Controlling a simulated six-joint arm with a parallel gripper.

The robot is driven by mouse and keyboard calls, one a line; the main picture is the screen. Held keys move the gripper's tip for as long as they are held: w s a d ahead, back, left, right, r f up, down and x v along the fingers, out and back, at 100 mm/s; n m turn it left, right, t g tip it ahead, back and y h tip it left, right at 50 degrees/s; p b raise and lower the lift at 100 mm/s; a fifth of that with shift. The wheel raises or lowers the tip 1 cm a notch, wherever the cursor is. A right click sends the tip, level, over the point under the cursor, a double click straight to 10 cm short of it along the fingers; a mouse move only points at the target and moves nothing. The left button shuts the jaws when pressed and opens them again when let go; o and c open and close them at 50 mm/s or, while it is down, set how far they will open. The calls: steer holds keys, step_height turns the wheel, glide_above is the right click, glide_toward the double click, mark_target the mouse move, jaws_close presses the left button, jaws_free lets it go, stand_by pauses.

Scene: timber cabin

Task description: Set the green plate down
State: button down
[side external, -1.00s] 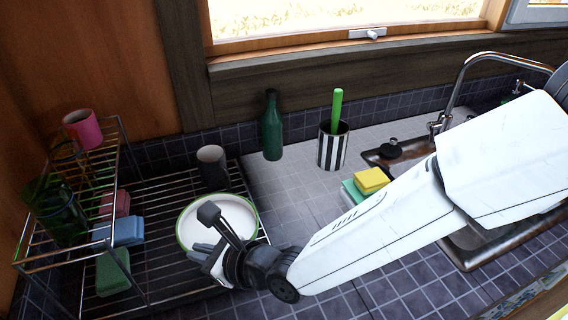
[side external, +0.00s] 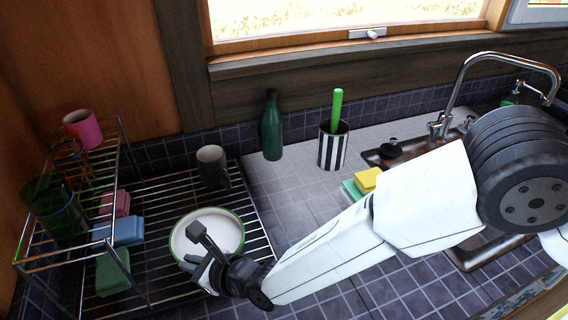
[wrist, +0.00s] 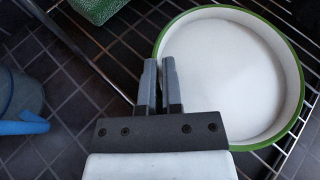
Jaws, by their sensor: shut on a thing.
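The green plate (side external: 222,224) is white inside with a green rim. My gripper (side external: 200,252) is shut on the plate's near left edge. In the wrist view the plate (wrist: 238,75) fills the right side, and my gripper's fingers (wrist: 160,75) pinch its wall at the left. Rack wires show beyond the plate's edge. I cannot tell whether its underside touches the rack.
A grey cup (side external: 212,167) stands on the rack behind the plate. A two-tier wire shelf (side external: 122,165) at left holds a pink mug (side external: 84,128), green glass (side external: 62,212) and sponges. A green bottle (side external: 272,130) and striped holder (side external: 333,148) stand behind.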

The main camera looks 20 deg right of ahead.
steer(key=shift+f, duration=0.7)
steer(key=shift+f, duration=0.1)
steer(key=c, duration=0.8)
jaws_free()
steer(key=shift+s+d+r, duration=0.2)
steer(key=shift+s+r, duration=0.05)
steer(key=shift+v, duration=5.65)
steer(key=shift+r, duration=0.1)
